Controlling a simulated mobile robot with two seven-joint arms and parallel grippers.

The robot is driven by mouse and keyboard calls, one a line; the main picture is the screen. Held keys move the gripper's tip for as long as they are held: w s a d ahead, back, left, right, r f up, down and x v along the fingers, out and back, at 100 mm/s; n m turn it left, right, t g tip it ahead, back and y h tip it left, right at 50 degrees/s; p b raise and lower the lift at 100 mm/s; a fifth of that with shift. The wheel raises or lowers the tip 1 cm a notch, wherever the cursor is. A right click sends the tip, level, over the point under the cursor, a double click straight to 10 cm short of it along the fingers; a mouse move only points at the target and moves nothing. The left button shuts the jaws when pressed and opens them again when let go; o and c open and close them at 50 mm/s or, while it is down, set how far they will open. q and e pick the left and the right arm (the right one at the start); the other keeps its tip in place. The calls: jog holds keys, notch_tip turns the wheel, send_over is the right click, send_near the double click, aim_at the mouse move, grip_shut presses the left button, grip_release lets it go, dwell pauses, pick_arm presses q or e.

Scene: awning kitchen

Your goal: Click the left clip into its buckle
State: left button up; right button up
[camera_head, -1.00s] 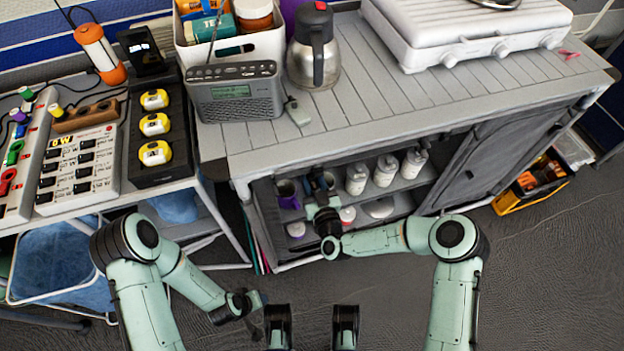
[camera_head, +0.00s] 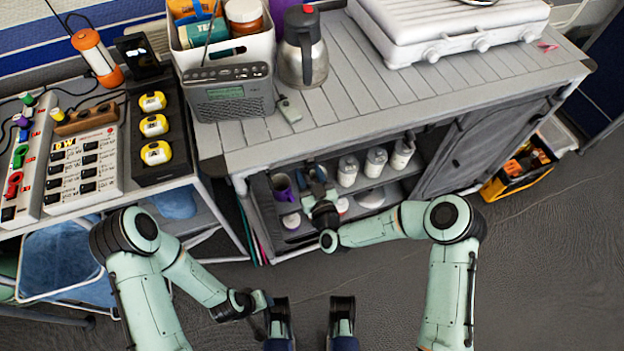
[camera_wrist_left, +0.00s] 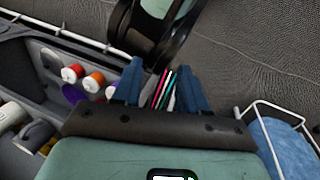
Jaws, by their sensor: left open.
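I cannot make out a clip or buckle in either view. My left gripper (camera_head: 262,300) is low in the head view, in front of the cabinet and apart from it. In the left wrist view its two blue fingers (camera_wrist_left: 160,85) stand apart with nothing held between them. My right gripper (camera_head: 313,180) reaches to the open shelf of the grey cabinet, beside a purple mug (camera_head: 283,187). Its fingertips are too small and partly hidden to judge.
The cabinet top (camera_head: 345,105) carries a flask (camera_head: 303,55), a radio (camera_head: 232,92) and a white stove (camera_head: 450,25). White bottles (camera_head: 348,170) stand on the shelf. A side table with yellow devices (camera_head: 154,126) is at left. A yellow crate (camera_head: 519,170) stands on the floor at right.

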pick_arm(q)
jog(key=shift+s+d+r+g+p, duration=0.25)
jog(key=shift+s+r+p, duration=0.15)
jog(key=shift+s, duration=0.15)
jog(key=shift+s+d+r+g+p, duration=0.15)
jog(key=shift+s+d+r+p, duration=0.1)
jog(key=shift+s+r, duration=0.2)
pick_arm(e)
jog(key=v, duration=1.3)
jog(key=shift+s, duration=0.1)
